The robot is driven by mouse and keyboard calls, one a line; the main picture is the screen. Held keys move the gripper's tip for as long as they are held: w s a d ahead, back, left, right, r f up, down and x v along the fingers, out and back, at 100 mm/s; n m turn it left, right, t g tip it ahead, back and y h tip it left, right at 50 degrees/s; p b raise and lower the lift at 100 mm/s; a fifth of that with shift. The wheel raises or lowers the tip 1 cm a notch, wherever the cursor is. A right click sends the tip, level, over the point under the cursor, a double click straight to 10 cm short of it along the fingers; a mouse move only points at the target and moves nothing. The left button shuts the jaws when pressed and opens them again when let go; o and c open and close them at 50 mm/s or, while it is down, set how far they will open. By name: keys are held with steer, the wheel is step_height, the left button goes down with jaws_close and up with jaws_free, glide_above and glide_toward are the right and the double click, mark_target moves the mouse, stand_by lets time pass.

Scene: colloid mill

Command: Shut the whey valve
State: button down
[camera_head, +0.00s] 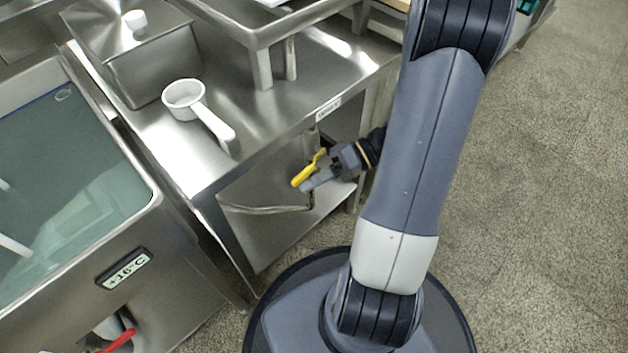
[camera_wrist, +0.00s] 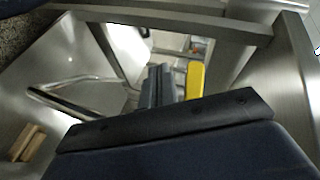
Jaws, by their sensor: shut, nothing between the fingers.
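A yellow valve lever (camera_head: 309,169) shows under the steel table in the head view, on a pipe below the table edge. My gripper (camera_head: 306,186) is shut and empty, with its fingertips right beside the lever. In the wrist view the yellow lever (camera_wrist: 195,80) stands just to the right of my shut fingers (camera_wrist: 159,84). I cannot tell whether they touch. The valve body is mostly hidden behind my gripper.
The steel table (camera_head: 290,130) is above my gripper, with a white ladle (camera_head: 184,99) on it. A water vat (camera_head: 70,170) stands at left, with a red-handled valve (camera_head: 119,341) low on it. Open floor (camera_head: 560,180) lies at right.

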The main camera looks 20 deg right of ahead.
steer(key=d+f, duration=0.6)
steer(key=d, duration=0.4)
steer(key=shift+s+f, duration=0.2)
steer(key=shift+f, duration=0.15)
steer(key=shift+a, duration=0.1)
steer(key=w+a+r+h, duration=0.2)
steer(key=a+r, duration=0.2)
steer(key=r, duration=0.1)
steer(key=shift+w+a+n+p, duration=0.2)
steer(key=shift+n+p, duration=0.1)
steer(key=shift+p, duration=0.05)
stand_by(0.4)
stand_by(0.3)
